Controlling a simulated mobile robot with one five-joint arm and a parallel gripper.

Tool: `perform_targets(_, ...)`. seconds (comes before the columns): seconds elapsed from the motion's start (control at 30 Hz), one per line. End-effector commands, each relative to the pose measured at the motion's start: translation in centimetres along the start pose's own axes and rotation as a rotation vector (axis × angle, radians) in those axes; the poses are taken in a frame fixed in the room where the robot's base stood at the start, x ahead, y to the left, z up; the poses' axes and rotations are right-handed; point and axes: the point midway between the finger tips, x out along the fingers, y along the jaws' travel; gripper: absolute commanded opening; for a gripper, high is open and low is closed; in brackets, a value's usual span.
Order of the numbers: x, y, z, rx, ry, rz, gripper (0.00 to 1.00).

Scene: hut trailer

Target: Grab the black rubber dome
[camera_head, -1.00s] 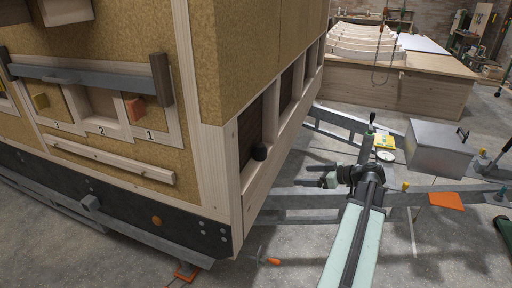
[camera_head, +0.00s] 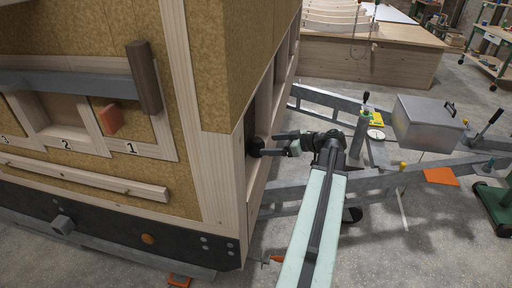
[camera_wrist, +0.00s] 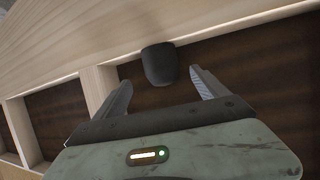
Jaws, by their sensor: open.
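The black rubber dome (camera_wrist: 159,64) sits on the wooden ledge of the hut's side frame, in front of a dark brown panel. In the head view the dome (camera_head: 256,144) is small and dark at the opening near the hut's corner. My gripper (camera_head: 268,144) reaches left into that opening, its fingertips at the dome. In the wrist view my gripper (camera_wrist: 160,84) is open, with one finger on each side of the dome's near part. A gap shows between each finger and the dome, so it is not gripped.
Wooden studs (camera_wrist: 98,88) divide the side opening close to my fingers. The hut's corner post (camera_head: 226,180) stands left of my gripper. A grey metal box (camera_head: 428,124) and the trailer's steel frame (camera_head: 345,185) lie to the right.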

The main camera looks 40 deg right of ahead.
Motion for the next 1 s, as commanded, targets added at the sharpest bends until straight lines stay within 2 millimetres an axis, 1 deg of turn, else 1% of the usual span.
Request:
perform_targets(0.03, 0.6, 0.0, 0.2, 0.000, 0.000, -0.001, 0.83)
perform_targets(0.17, 0.8, 0.0, 0.1, 0.001, 0.000, 0.001, 0.83)
perform_targets(0.23, 1.5, -0.1, 0.2, 0.000, 0.000, 0.001, 0.83)
perform_targets(0.4, 4.5, -0.3, 0.3, 0.000, 0.000, -0.001, 0.83)
perform_targets(0.5, 5.7, -0.2, 0.1, 0.000, 0.000, 0.001, 0.83)
perform_targets(0.7, 5.7, -0.2, -0.1, 0.001, 0.000, 0.003, 0.83)
perform_targets(0.77, 5.7, -0.2, -0.1, 0.001, 0.000, 0.003, 0.67)
perform_targets(0.8, 5.7, -0.2, -0.1, 0.001, 0.000, 0.003, 0.56)
perform_targets(0.87, 5.7, -0.2, 0.0, 0.001, 0.000, 0.003, 0.39)
perform_targets(0.9, 5.7, -0.2, 0.0, 0.001, 0.000, 0.003, 0.28)
perform_targets(0.93, 5.6, -0.2, 0.0, 0.001, 0.000, 0.003, 0.19)
perform_targets(0.97, 5.6, -0.2, 0.0, 0.002, 0.000, 0.003, 0.17)
perform_targets(1.0, 5.6, -0.2, 0.0, 0.002, 0.000, 0.003, 0.17)
